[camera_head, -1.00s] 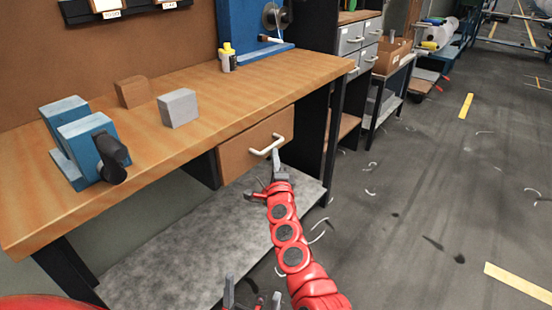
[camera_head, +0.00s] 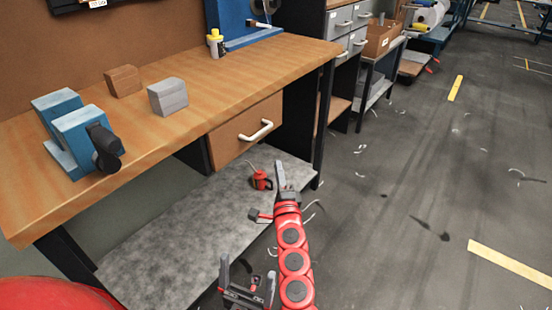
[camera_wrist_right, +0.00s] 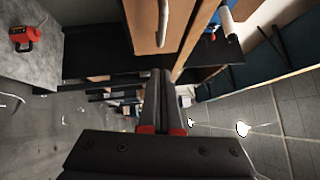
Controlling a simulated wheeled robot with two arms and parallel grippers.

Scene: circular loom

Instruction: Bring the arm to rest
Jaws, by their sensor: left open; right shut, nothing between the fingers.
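My right arm is the red segmented one in the head view. Its gripper (camera_head: 281,172) is shut and empty, in front of the bench below the drawer handle (camera_head: 256,131) and apart from it. In the right wrist view its two fingers (camera_wrist_right: 161,85) lie together, with the drawer front (camera_wrist_right: 146,22) beyond them. My left gripper (camera_head: 247,284) is open and empty at the bottom of the head view, its fingers pointing up. Most of my left arm is out of view.
The wooden bench (camera_head: 225,90) carries a blue vise (camera_head: 85,138), a grey block (camera_head: 168,97), a brown block (camera_head: 123,81) and a yellow-capped bottle (camera_head: 215,43). A red can (camera_head: 261,180) stands on the lower shelf (camera_head: 170,240). The floor at right is largely open, with scattered shavings.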

